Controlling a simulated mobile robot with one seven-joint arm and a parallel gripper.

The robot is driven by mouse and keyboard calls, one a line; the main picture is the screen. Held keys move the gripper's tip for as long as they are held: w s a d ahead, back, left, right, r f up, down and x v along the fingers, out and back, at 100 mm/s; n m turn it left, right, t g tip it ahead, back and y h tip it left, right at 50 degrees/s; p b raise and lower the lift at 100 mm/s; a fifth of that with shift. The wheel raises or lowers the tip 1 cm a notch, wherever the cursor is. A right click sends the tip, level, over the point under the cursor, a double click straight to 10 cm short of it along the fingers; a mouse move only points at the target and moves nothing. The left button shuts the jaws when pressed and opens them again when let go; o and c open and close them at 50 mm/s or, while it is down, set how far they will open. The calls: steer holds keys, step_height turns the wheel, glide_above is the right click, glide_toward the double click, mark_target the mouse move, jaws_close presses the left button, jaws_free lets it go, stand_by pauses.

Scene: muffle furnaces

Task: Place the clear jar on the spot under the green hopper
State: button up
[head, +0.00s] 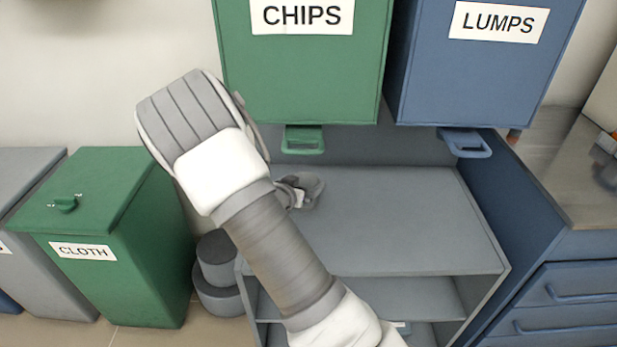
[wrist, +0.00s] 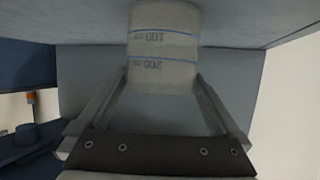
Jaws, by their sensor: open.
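The green hopper (head: 303,60), marked CHIPS, hangs at the top middle of the head view with a green slide handle (head: 303,140) below it. My gripper (head: 303,190) is partly hidden by my arm, over the grey bench under this hopper. In the wrist view, my gripper (wrist: 159,82) is open, with a finger on either side. The clear jar (wrist: 161,48), with blue lines and inverted-looking marks, shows between and beyond the fingertips.
The blue LUMPS hopper (head: 480,75) hangs to the right with its own handle (head: 466,143). The grey bench top (head: 410,225) is clear to the right of my arm. A green CLOTH bin (head: 120,285) and dark round containers (head: 217,275) stand at left. Blue drawers (head: 565,292) stand at right.

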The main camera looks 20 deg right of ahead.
steer(key=s+a+r+n+y+p, duration=0.1)
steer(key=s+a+r+n+y, duration=0.1)
steer(key=s+a+r+y, duration=0.5)
steer(key=s+a+r+n+y+p, duration=0.15)
steer(key=s+a+r+y, duration=0.25)
steer(key=a+r, duration=0.6)
steer(key=s+d+r+n+g, duration=0.2)
steer(key=s+d+r, duration=0.1)
steer(key=s, duration=0.8)
steer(key=s+d+r+n+g+h, duration=0.1)
steer(key=s+d+r+n, duration=0.2)
steer(key=s, duration=0.7)
steer(key=shift+s+r+g+h, duration=0.3)
steer(key=shift+s+r+g, duration=0.1)
steer(key=shift+r, duration=0.35)
steer(key=shift+r+n, duration=0.15)
steer(key=shift+n, duration=0.1)
